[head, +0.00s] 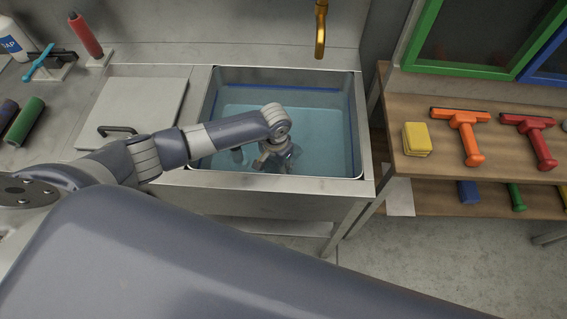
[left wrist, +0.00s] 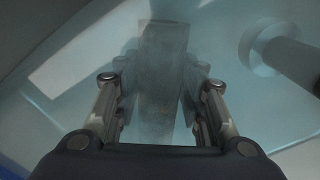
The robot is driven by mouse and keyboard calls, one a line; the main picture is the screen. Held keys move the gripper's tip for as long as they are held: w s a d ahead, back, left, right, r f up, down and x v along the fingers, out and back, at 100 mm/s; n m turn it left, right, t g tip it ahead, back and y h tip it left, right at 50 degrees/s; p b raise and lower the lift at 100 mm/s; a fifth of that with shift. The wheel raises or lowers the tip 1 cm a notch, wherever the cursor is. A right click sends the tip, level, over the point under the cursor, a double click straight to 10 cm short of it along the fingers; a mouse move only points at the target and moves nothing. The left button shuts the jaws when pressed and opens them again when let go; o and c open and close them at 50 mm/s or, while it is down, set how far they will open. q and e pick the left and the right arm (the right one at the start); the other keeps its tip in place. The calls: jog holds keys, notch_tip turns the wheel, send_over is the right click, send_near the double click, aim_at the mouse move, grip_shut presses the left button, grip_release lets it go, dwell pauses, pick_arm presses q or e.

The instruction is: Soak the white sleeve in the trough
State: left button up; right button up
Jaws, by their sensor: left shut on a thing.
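The trough (head: 365,130) is a steel basin filled with bluish water, in the middle of the head view. My left gripper (head: 275,165) reaches down into it, its lower part at or under the water. In the left wrist view my left gripper (left wrist: 158,105) is shut on a long, flat-sided piece that looks grey through the murky water, the sleeve (left wrist: 162,65). Its white colour does not show clearly, and its far end is blurred. In the head view the arm and gripper hide it. My right gripper is not in view.
A short grey upright pipe (left wrist: 285,58) stands in the water beside the held piece. A brass tap (head: 320,30) hangs over the trough's back edge. A lidded steel counter (head: 140,105) lies left; a wooden shelf (head: 490,180) with squeegees and a yellow sponge (head: 416,139) stands right.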

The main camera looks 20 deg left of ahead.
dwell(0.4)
pick_arm(q)
jog(key=shift+d, duration=0.3)
jog(key=shift+a+p, duration=0.15)
jog(key=shift+p, duration=0.2)
jog(key=shift+a+p, duration=0.3)
jog(key=shift+d, duration=0.1)
jog(key=shift+d, duration=0.35)
jog(key=shift+a+p, duration=0.15)
jog(key=shift+p, duration=0.2)
jog(key=shift+a, duration=0.25)
